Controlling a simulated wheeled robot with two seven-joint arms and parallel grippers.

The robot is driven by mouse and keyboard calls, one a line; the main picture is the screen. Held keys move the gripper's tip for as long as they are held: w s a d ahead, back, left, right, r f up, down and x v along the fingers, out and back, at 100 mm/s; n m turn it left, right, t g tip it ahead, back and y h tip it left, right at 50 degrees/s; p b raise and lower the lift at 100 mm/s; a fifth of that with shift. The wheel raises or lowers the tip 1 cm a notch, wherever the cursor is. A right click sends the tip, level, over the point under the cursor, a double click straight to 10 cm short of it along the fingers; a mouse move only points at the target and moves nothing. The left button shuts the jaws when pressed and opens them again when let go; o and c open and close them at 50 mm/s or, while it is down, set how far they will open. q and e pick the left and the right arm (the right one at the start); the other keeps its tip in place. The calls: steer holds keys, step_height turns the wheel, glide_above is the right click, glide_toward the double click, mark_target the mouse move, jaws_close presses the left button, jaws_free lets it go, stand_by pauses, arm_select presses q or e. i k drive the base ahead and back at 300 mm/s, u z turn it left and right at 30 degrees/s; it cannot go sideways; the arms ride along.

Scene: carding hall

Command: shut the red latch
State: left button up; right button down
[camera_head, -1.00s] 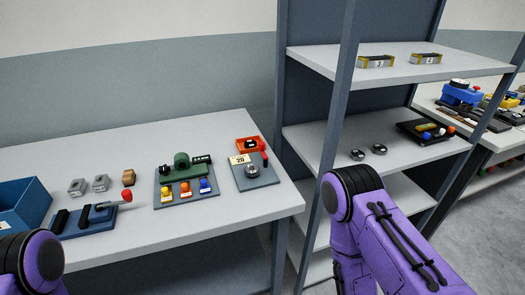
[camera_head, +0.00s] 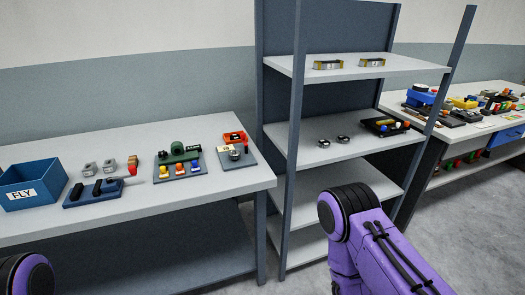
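On the left table (camera_head: 110,217), a blue board (camera_head: 95,193) carries black blocks and a thin lever with a red knob (camera_head: 132,165), which points to the right. On the right end of the table, a grey board (camera_head: 238,158) holds a round metal part, a red-orange open box (camera_head: 234,138) and a small upright red-tipped piece (camera_head: 246,147). I cannot tell which red piece is the latch, nor whether it is open or shut. Only purple links of my arms show, at the lower left and lower right. Both grippers are out of view.
A blue bin marked FLY (camera_head: 33,190) stands at the table's left. A board with coloured knobs (camera_head: 180,168) lies mid-table. A grey shelf unit (camera_head: 350,155) stands to the right, then another cluttered table (camera_head: 480,125). Grey floor (camera_head: 470,210) is clear at right.

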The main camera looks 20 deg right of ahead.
mark_target(243, 136)
steer(key=k, duration=0.55)
steer(key=z, duration=0.6)
steer(key=i, duration=0.65)
steer(key=z, duration=0.65)
steer(key=i, duration=1.05)
steer(key=u, duration=0.8)
steer(key=i, duration=0.55)
steer(key=u, duration=0.5)
